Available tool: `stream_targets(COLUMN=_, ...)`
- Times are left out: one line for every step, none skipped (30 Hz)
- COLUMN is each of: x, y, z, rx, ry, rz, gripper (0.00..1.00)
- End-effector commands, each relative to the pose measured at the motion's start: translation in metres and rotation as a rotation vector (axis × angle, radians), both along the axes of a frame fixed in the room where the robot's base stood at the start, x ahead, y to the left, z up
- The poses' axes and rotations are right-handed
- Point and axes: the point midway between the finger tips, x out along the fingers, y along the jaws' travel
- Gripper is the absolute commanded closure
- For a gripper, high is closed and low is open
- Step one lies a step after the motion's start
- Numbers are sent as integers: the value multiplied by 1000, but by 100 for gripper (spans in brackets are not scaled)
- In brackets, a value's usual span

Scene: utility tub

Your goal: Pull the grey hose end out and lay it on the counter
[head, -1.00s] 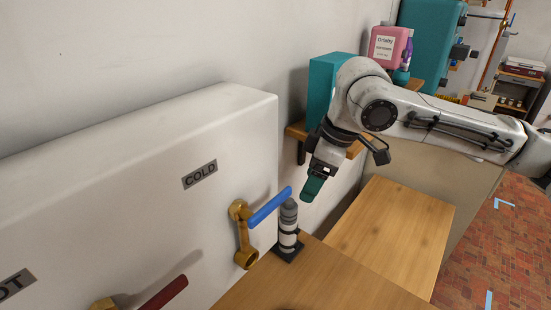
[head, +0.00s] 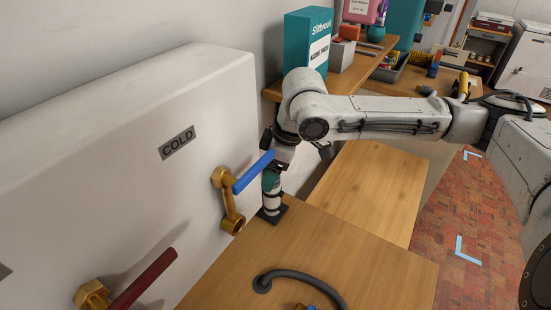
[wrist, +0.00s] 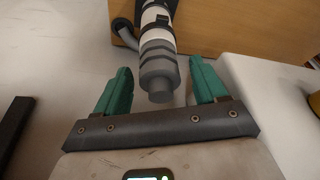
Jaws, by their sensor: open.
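The grey hose end (wrist: 158,72) is a ribbed grey tip on a white, black-banded body. In the head view the hose end (head: 270,205) stands upright in a black holder (head: 271,216) on the wooden counter (head: 232,268), beside the cold tap. My gripper (head: 270,180) is at its top and hides the tip there. In the wrist view my gripper (wrist: 160,68) is open, with one teal finger on each side of the grey tip. Gaps show between the tip and both fingers.
The cold tap's blue lever (head: 253,172) is close to my gripper on the left. A red lever (head: 143,280) is nearer the front. A curved grey hose (head: 312,276) lies on the counter. A teal box (head: 306,45) stands on the shelf behind. The counter's right part is clear.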

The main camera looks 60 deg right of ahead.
Motion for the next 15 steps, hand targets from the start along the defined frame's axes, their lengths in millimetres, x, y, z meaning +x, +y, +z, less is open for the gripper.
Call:
stream_targets(x=1, y=0, z=-2, rx=0, ry=0, rz=0, gripper=29)
stream_targets(x=1, y=1, z=-3, rx=0, ry=0, rz=1, gripper=29)
stream_targets(x=1, y=1, z=-4, rx=0, ry=0, rz=1, gripper=29)
stream_targets(x=1, y=1, z=-4, rx=-1, ry=-1, rz=1, gripper=29)
stream_targets(x=1, y=1, z=-4, rx=-1, ry=-1, rz=1, gripper=29)
stream_targets(x=1, y=1, z=-4, rx=-1, ry=-1, rz=1, gripper=29)
stream_targets(x=1, y=1, z=-4, rx=-1, ry=-1, rz=1, gripper=29)
stream_targets(x=1, y=1, z=-4, rx=-1, ry=-1, rz=1, gripper=29)
stream_targets(x=1, y=1, z=-4, rx=-1, ry=-1, rz=1, gripper=29)
stream_targets(x=1, y=1, z=-4, rx=-1, ry=-1, rz=1, gripper=29)
stream_targets(x=1, y=1, z=-4, rx=-1, ry=-1, rz=1, gripper=31)
stream_targets(x=1, y=1, z=-4, rx=-1, ry=-1, rz=1, gripper=35)
stream_targets(x=1, y=1, z=-4, rx=-1, ry=-1, rz=1, gripper=38)
stream_targets(x=1, y=1, z=-4, rx=-1, ry=-1, rz=1, gripper=40)
stream_targets(x=1, y=0, z=-4, rx=-1, ry=-1, rz=1, gripper=44)
